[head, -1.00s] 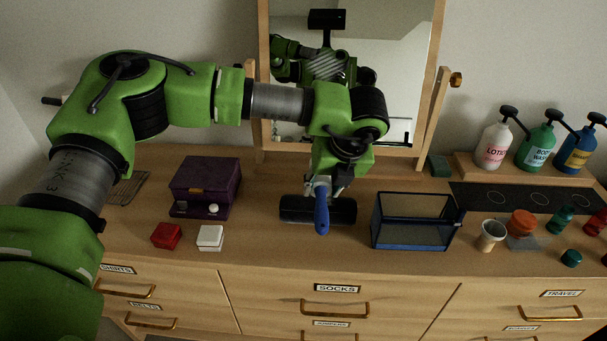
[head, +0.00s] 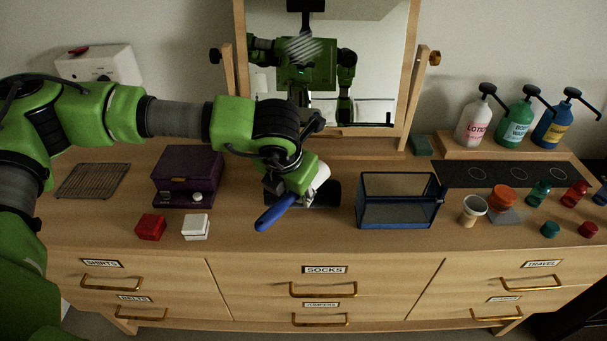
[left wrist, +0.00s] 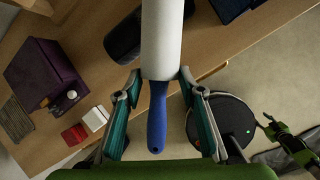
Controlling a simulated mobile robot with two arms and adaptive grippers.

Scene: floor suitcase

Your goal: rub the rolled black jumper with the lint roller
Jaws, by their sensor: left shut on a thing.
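My left gripper (head: 286,186) is shut on the blue handle of the lint roller (left wrist: 162,42). The roller's white cylinder (head: 321,176) points up and right in the head view, its handle (head: 272,214) down and left. The rolled black jumper (head: 325,194) lies on the dresser top behind the gripper and roller, partly hidden. In the left wrist view the jumper (left wrist: 122,40) shows left of the white cylinder, partly covered by it. I cannot tell whether they touch. My right arm seems to show at that view's right edge, its gripper (left wrist: 268,122) too small to read.
A purple box (head: 187,177), a red box (head: 151,227) and a white box (head: 196,227) stand left. A glass case (head: 397,202) stands right of the jumper. A mirror (head: 330,65) stands behind. Pump bottles and small jars fill the right side of the dresser top (head: 110,222).

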